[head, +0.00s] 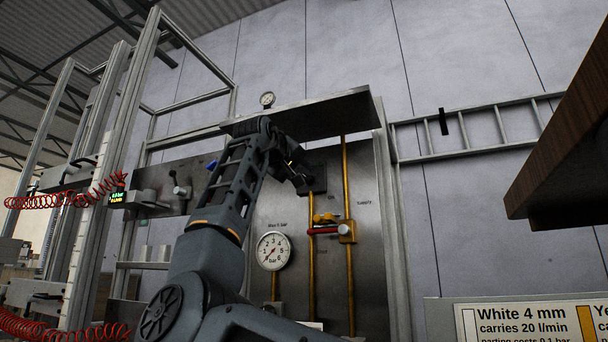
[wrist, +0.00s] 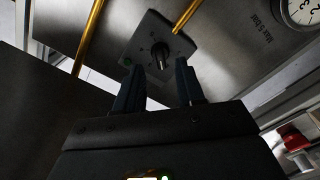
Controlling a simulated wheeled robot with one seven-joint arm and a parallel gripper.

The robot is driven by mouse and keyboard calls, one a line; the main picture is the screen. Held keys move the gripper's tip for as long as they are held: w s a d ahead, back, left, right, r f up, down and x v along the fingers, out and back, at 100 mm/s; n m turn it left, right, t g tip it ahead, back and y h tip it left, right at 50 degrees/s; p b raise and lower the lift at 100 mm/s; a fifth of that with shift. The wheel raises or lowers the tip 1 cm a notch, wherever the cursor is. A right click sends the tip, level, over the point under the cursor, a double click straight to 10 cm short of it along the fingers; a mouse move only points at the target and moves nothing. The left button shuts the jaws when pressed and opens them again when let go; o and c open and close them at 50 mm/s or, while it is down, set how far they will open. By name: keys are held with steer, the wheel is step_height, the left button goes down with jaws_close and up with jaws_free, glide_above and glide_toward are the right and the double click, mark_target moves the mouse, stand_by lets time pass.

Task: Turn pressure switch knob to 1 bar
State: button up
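The pressure switch is a dark square box (wrist: 146,35) on pipework, with a small black knob (wrist: 160,58) on its face. Marks around the knob are too small to read. In the wrist view my gripper (wrist: 159,66) has its two dark fingers apart, with the knob showing between the fingertips. I cannot tell whether the tips reach around the knob or stop short of it. In the head view my gripper (head: 292,168) is up against the left side of the switch box (head: 313,180), and my arm hides the knob there.
Brass pipes (head: 348,185) and a red-handled valve (head: 326,230) are close by. A wooden board (head: 560,160) juts in at right.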

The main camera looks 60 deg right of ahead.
mark_target(306, 177)
steer(key=shift+w+d+p, duration=0.2)
steer(key=shift+d+p, duration=0.1)
steer(key=shift+d, duration=1.55)
steer(key=shift+c, duration=0.4)
jaws_close()
